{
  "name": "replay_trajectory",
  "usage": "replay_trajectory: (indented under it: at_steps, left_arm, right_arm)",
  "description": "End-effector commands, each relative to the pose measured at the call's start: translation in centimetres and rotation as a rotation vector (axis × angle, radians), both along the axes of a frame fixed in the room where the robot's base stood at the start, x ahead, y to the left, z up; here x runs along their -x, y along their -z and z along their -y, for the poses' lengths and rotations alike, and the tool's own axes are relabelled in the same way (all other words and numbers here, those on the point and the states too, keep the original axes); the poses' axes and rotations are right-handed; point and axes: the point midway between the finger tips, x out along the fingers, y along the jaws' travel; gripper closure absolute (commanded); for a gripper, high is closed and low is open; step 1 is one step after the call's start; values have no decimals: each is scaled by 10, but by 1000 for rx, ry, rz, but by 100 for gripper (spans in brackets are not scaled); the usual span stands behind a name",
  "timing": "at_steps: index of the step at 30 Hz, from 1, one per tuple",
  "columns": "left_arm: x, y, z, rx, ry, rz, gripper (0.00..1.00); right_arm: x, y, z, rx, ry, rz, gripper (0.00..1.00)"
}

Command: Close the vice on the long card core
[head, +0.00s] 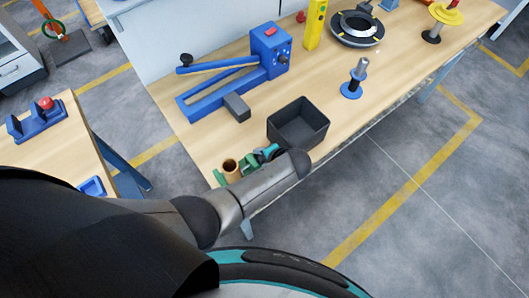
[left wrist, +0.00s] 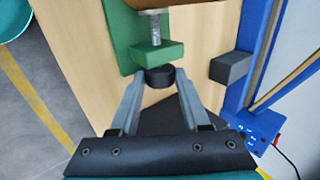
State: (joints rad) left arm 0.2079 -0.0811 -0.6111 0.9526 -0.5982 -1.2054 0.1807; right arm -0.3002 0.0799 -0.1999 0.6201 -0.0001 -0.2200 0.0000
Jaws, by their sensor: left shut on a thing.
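The brown card core (head: 231,168) stands upright at the green vice (head: 221,178) on the bench's near left corner. In the left wrist view, a green vice block (left wrist: 157,54) carries a metal screw (left wrist: 155,30) that runs toward the brown core at the top edge. A black knob (left wrist: 160,76) sits at the screw's near end. My left gripper (left wrist: 161,85) is shut on this knob, one finger on each side. In the head view my arm hides most of that gripper. Whether the vice jaw touches the core is unclear. My right gripper is out of view.
A dark open bin (head: 299,122) stands just right of the vice. Behind it are a blue lever machine (head: 270,52) and a grey block (head: 237,106). A blue spool stand (head: 351,88) is farther right. The bench between bin and spool stand is clear.

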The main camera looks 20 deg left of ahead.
Motion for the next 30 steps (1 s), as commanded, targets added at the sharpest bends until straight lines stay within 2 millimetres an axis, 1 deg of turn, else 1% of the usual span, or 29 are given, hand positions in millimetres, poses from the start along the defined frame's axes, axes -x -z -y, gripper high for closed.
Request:
replay_trajectory:
  at_steps: [3,7,15,26,30]
  left_arm:
    - [-2,-3,-2,9,-2,-8,89]
    - [-5,-9,-4,86,-5,-63,89]
    - [-7,-5,-7,233,-2,-179,89]
    - [-8,-6,-7,253,1,-193,89]
    - [-10,-6,-10,305,-4,-235,89]
  right_arm:
    - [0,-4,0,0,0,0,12]
    - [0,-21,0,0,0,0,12]
    - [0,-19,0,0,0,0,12]
    - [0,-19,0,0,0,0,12]
    - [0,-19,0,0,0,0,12]
